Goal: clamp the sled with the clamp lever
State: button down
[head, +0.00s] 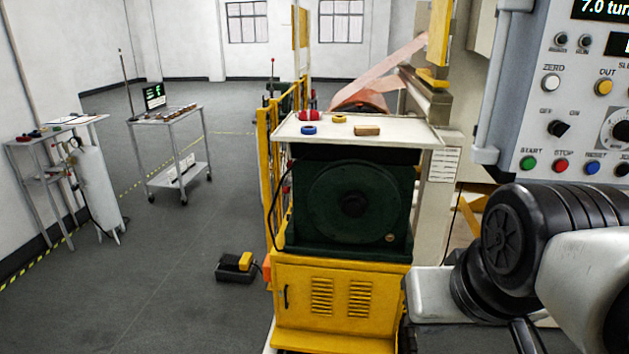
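I cannot make out the sled or its clamp lever in the head view. Part of my arm (590,265), black and white, fills the lower right corner and hides what is behind it. My gripper is not in view. A grey control panel (540,110) stands at the upper right, with a display reading "7.0" and cut-off text, and with knobs and coloured buttons.
A yellow cabinet (335,290) carries a dark green machine (350,200), under a white shelf (390,133) with small items. A black and yellow foot pedal (237,266) lies on the floor. A trolley (165,140) and a white gas cylinder (98,190) stand left. The left floor is mostly clear.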

aim_at(286, 190)
jog(key=j+z, duration=0.1)
jog(key=j, duration=0.45)
jog(key=j+z, duration=0.1)
jog(key=j, duration=0.45)
jog(key=j+z, duration=0.1)
jog(key=j, duration=0.45)
jog(key=k+j+z, duration=0.1)
jog(key=j, duration=0.45)
jog(key=j+z, duration=0.1)
jog(key=j, duration=0.45)
jog(key=k+j+z, duration=0.1)
jog(key=j, duration=0.45)
jog(key=k+j+z, duration=0.1)
jog(key=j, duration=0.4)
jog(key=i+j+z, duration=0.1)
jog(key=i+j, duration=0.15)
jog(key=i, duration=0.25)
jog(key=i+j+z, duration=0.15)
jog(key=i, duration=0.3)
jog(key=j, duration=0.1)
